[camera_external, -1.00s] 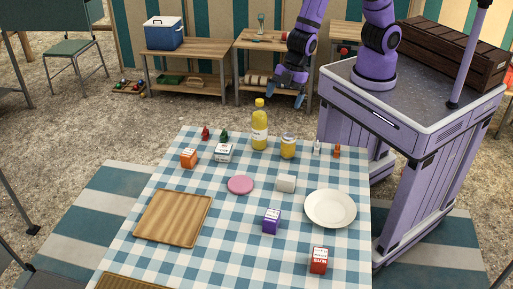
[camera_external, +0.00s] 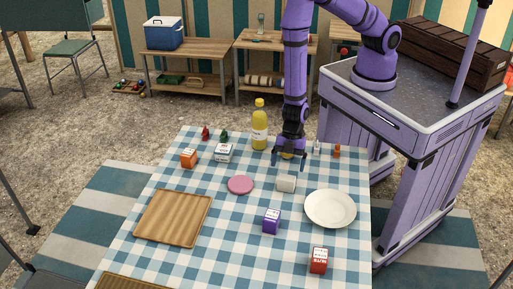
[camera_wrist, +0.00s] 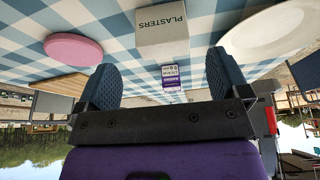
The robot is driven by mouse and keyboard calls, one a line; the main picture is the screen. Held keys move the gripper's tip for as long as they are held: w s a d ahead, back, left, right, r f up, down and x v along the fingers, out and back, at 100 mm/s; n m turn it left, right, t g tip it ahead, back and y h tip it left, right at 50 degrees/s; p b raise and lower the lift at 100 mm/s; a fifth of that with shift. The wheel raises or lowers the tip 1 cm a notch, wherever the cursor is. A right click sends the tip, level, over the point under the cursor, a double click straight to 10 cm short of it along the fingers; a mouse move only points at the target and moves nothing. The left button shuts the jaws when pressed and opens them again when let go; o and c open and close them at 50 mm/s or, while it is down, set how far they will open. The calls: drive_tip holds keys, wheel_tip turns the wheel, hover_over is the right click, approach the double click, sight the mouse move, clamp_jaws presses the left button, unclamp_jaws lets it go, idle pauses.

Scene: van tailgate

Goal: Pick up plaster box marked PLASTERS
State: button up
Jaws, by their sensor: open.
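The plaster box (camera_external: 286,184) is a small white box on the checked cloth, between the pink disc and the white plate. In the wrist view the plaster box (camera_wrist: 162,32) shows the word PLASTERS on its face, ahead of the fingers and centred between them. My gripper (camera_external: 289,163) hangs just behind and above the box, pointing down, apart from it. In the wrist view the two blue fingers of my gripper (camera_wrist: 147,88) stand wide apart with nothing between them.
The pink disc (camera_external: 240,185) lies left of the box and the white plate (camera_external: 330,209) right of it. A purple box (camera_external: 271,220) stands in front. A yellow bottle (camera_external: 259,125) and a mostly hidden jar (camera_external: 286,154) stand behind. The wooden board (camera_external: 172,217) lies at left.

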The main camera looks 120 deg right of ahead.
sight(287, 177)
drive_tip(key=shift+x, duration=1.25)
drive_tip(key=shift+a+x, duration=0.15)
drive_tip(key=shift+x, duration=1.15)
drive_tip(key=shift+a+x, duration=0.1)
drive_tip(key=shift+x, duration=1.2)
drive_tip(key=shift+r, duration=0.1)
drive_tip(key=c, duration=1)
